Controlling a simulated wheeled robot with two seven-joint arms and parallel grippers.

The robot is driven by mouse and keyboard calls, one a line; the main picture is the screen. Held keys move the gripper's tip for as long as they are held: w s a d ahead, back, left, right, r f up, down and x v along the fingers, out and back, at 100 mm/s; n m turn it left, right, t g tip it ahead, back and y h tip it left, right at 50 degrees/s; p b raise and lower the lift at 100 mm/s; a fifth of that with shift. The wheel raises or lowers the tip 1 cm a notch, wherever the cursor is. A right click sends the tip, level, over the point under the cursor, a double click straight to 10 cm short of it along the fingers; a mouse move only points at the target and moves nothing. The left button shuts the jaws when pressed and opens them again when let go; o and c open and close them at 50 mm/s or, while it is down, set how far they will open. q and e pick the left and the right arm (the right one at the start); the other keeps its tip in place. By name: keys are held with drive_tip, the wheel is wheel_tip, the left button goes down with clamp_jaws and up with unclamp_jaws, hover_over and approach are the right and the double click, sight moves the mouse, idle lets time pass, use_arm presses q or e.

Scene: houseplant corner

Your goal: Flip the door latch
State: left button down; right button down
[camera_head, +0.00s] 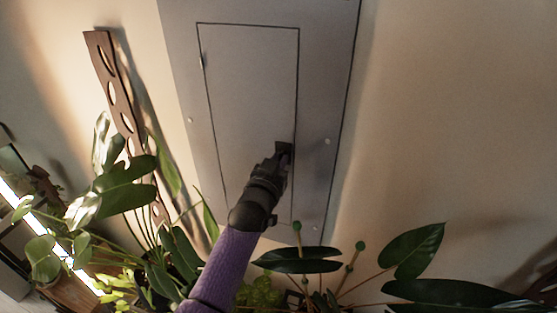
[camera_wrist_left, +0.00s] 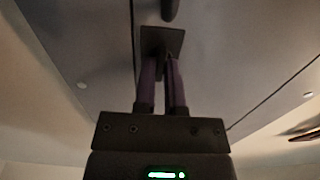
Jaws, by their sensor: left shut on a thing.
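A grey metal panel on the wall has a narrow door (camera_head: 250,85) outlined by a dark seam. A dark latch (camera_head: 285,147) sits at the door's right edge, low down. In the left wrist view it shows as a dark plate (camera_wrist_left: 172,38) with a rounded dark piece beyond it. My left gripper (camera_head: 279,155) reaches up to the latch and is shut on it; its fingers (camera_wrist_left: 163,62) lie close together in the left wrist view. The gripper hides part of the latch. The door looks closed. My right gripper is not in view.
A leafy plant (camera_head: 125,195) stands at the lower left, and broad dark leaves (camera_head: 415,250) spread at the lower right. A brown slat with holes (camera_head: 117,97) leans on the wall at left. The wall (camera_head: 450,100) right of the panel is clear.

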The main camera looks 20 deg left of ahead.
use_arm(q)
drive_tip(key=shift+n, duration=0.3)
drive_tip(key=c, duration=0.7)
unclamp_jaws()
drive_tip(key=s, duration=1)
drive_tip(key=shift+a, duration=0.2)
